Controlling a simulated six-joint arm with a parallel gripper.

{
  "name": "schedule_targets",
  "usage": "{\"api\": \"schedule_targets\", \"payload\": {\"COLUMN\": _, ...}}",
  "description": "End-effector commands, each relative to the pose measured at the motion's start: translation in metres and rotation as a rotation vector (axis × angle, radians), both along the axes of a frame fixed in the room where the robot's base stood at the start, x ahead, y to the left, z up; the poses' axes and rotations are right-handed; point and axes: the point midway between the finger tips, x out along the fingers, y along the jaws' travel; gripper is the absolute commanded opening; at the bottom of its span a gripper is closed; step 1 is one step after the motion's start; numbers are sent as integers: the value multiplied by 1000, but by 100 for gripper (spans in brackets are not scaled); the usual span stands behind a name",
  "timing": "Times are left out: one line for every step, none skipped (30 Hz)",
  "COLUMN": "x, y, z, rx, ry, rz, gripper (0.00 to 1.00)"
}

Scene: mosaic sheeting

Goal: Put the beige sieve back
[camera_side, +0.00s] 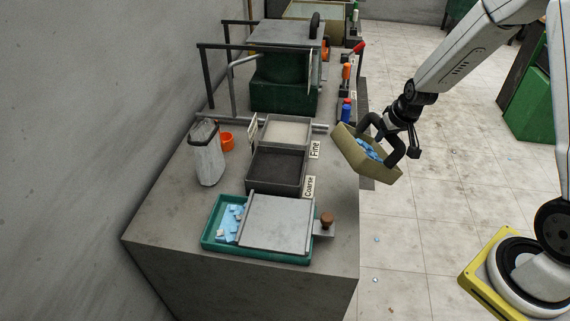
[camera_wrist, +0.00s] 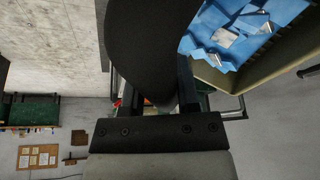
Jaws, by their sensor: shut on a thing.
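The beige sieve (camera_side: 374,174) hangs in the air off the right edge of the bench, tilted, with blue tile pieces in it. My gripper (camera_side: 386,123) is shut on its dark arched handle. In the wrist view the handle (camera_wrist: 150,45) fills the middle between the fingers, and the sieve (camera_wrist: 230,84) with blue and whitish pieces is at the upper right. On the bench, a tray marked Fine (camera_side: 285,133) holds pale stuff and a tray marked Coarse (camera_side: 277,168) shows a dark inside.
Coloured-handled tools stand along the right edge. The floor beside the bench is mostly clear.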

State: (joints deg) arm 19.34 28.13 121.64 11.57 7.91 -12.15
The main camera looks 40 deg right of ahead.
Motion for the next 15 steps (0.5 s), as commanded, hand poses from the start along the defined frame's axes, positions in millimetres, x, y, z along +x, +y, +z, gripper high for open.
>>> {"api": "schedule_targets", "payload": {"x": 1, "y": 0, "z": 1, "rx": -1, "ry": -2, "rz": 0, "gripper": 0}}
{"api": "schedule_targets", "payload": {"x": 1, "y": 0, "z": 0, "rx": -1, "ry": -2, "rz": 0, "gripper": 0}}
{"api": "schedule_targets", "payload": {"x": 1, "y": 0, "z": 0, "rx": -2, "ry": -2, "rz": 0, "gripper": 0}}
{"api": "schedule_targets", "payload": {"x": 1, "y": 0, "z": 0, "rx": -2, "ry": -1, "rz": 1, "gripper": 0}}
{"api": "schedule_targets", "payload": {"x": 1, "y": 0, "z": 0, "rx": -3, "ry": -1, "rz": 2, "gripper": 0}}
{"api": "schedule_targets", "payload": {"x": 2, "y": 0, "z": 0, "rx": -4, "ry": -1, "rz": 1, "gripper": 0}}
{"api": "schedule_targets", "payload": {"x": 2, "y": 1, "z": 0, "rx": -4, "ry": -1, "rz": 1, "gripper": 0}}
{"api": "schedule_targets", "payload": {"x": 2, "y": 1, "z": -1, "rx": -5, "ry": 1, "rz": 2, "gripper": 0}}
{"api": "schedule_targets", "payload": {"x": 3, "y": 1, "z": -1, "rx": -7, "ry": 1, "rz": 1, "gripper": 0}}
{"api": "schedule_targets", "payload": {"x": 4, "y": 1, "z": -1, "rx": -9, "ry": 2, "rz": 3, "gripper": 0}}
{"api": "schedule_targets", "payload": {"x": 4, "y": 2, "z": -2, "rx": -10, "ry": 2, "rz": 1, "gripper": 0}}
{"api": "schedule_targets", "payload": {"x": 5, "y": 2, "z": -2, "rx": -13, "ry": 3, "rz": 2, "gripper": 0}}
{"api": "schedule_targets", "payload": {"x": 6, "y": 3, "z": -3, "rx": -15, "ry": 4, "rz": 2, "gripper": 0}}
{"api": "schedule_targets", "payload": {"x": 6, "y": 3, "z": -3, "rx": -17, "ry": 4, "rz": 3, "gripper": 0}}
{"api": "schedule_targets", "payload": {"x": 8, "y": 3, "z": -4, "rx": -20, "ry": 4, "rz": 2, "gripper": 0}}
